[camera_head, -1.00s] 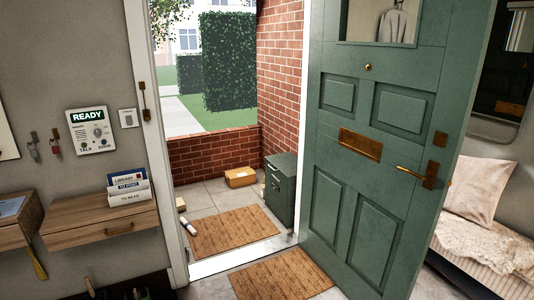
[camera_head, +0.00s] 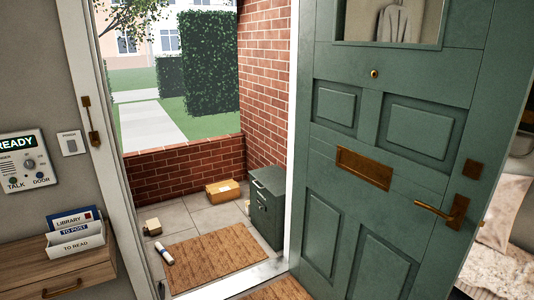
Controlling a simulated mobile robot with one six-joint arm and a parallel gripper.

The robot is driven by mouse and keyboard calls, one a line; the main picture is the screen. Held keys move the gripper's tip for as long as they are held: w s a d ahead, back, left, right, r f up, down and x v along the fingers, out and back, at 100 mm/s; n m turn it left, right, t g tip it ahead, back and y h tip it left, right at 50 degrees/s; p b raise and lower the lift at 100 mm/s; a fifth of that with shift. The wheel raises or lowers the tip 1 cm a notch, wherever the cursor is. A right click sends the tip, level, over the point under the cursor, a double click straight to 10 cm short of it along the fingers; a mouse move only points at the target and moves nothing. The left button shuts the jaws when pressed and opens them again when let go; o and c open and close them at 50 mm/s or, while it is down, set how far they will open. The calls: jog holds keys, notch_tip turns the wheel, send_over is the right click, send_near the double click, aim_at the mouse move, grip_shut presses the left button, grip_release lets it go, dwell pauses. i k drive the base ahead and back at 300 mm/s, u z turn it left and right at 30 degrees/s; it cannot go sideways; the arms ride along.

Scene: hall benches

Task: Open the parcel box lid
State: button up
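The parcel box (camera_head: 267,208) is a dark green box standing on the porch floor, just outside the doorway against the brick wall. Its lid (camera_head: 269,179) looks shut. The open door's edge and frame stand close to its right side. My gripper is not in view.
The green front door (camera_head: 390,150) stands open on the right. A doormat (camera_head: 214,262), a cardboard parcel (camera_head: 223,191), a small box (camera_head: 153,227) and a rolled paper (camera_head: 165,254) lie on the porch. A wooden shelf (camera_head: 85,270) with letters juts out at left. The doorway is open.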

aim_at(273, 178)
jog(key=u, duration=0.15)
jog(key=i, duration=1.7)
jog(key=u, duration=0.8)
jog(key=i, duration=0.75)
jog(key=u, duration=0.75)
jog(key=i, duration=0.9)
jog(key=u, duration=0.4)
